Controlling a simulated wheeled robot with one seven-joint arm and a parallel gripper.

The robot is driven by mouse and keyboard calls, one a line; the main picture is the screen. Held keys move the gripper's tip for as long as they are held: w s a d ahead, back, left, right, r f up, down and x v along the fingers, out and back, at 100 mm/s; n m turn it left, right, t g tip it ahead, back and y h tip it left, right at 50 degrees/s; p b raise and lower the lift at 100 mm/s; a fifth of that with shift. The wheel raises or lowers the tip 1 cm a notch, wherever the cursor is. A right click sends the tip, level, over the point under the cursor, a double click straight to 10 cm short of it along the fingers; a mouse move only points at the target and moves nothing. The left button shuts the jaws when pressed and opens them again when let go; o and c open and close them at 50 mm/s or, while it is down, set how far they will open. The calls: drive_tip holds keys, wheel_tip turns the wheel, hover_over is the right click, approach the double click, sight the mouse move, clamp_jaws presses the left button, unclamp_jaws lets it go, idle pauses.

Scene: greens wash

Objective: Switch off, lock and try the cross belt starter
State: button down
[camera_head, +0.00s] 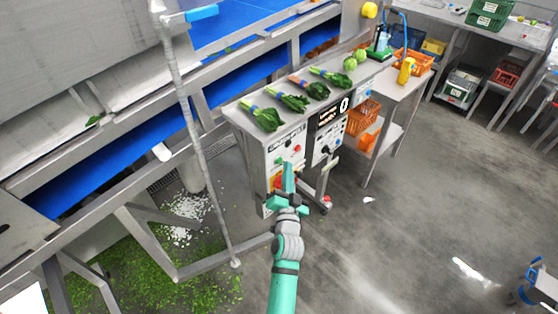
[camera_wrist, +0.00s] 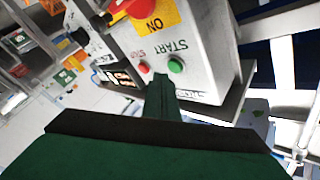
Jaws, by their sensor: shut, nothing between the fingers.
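The cross belt starter is a pale grey box (camera_wrist: 205,45), seen upside down in the wrist view and below the bench in the head view. Its red handle (camera_wrist: 137,7) sits on a yellow plate (camera_wrist: 162,17) marked ON; the view cuts off part of the handle, so its position is unclear. A small red STOP button (camera_wrist: 143,68) and a green START button (camera_wrist: 176,66) are on the face. My gripper (camera_wrist: 161,82) is shut and empty, its tips close to the two buttons. I cannot tell whether they touch. In the head view my gripper (camera_head: 288,168) covers part of the starter.
A second control panel (camera_head: 326,141) stands to the right of the starter. Bundles of leafy greens (camera_head: 292,101) lie on the bench above. A blue conveyor belt (camera_head: 125,138) and its metal frame crowd the left. Open floor (camera_head: 440,190) lies to the right.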

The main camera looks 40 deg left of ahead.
drive_tip(key=shift+s+a, duration=0.1)
drive_tip(key=shift+a, duration=0.15)
drive_tip(key=shift+s+a, duration=0.15)
drive_tip(key=shift+a, duration=0.2)
idle(0.3)
drive_tip(key=shift+w+a, duration=0.2)
drive_tip(key=shift+w, duration=0.1)
drive_tip(key=shift+s+a, duration=0.25)
drive_tip(key=shift+d, duration=1.1)
